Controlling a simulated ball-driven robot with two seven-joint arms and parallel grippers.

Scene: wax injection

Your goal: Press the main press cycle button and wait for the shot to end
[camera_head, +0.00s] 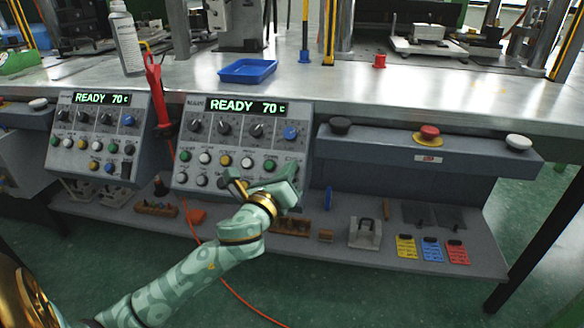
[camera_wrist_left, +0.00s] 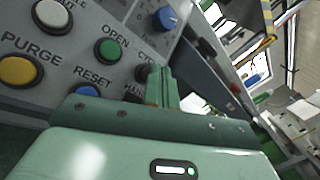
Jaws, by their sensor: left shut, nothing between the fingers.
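The main press control panel (camera_head: 181,143) is the right one of two grey panels and its display (camera_head: 245,106) reads READY 70 C. My left gripper (camera_head: 288,170) is shut and empty, its fingers at the panel's lower right buttons. In the left wrist view the shut fingers (camera_wrist_left: 163,88) stand beside a label starting CYC. They hide part of what lies under that label, so I cannot tell whether they touch a button. The green OPEN button (camera_wrist_left: 108,49), blue RESET button (camera_wrist_left: 88,91) and yellow PURGE button (camera_wrist_left: 18,70) show nearby. My right gripper is not in view.
A second panel (camera_head: 61,150), also reading READY 70 C, stands at left. A red-handled tool (camera_head: 154,90) hangs between the panels. A grey console (camera_head: 360,145) with a red mushroom button (camera_head: 429,132) juts out at right. A lower shelf (camera_head: 335,262) holds small parts.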

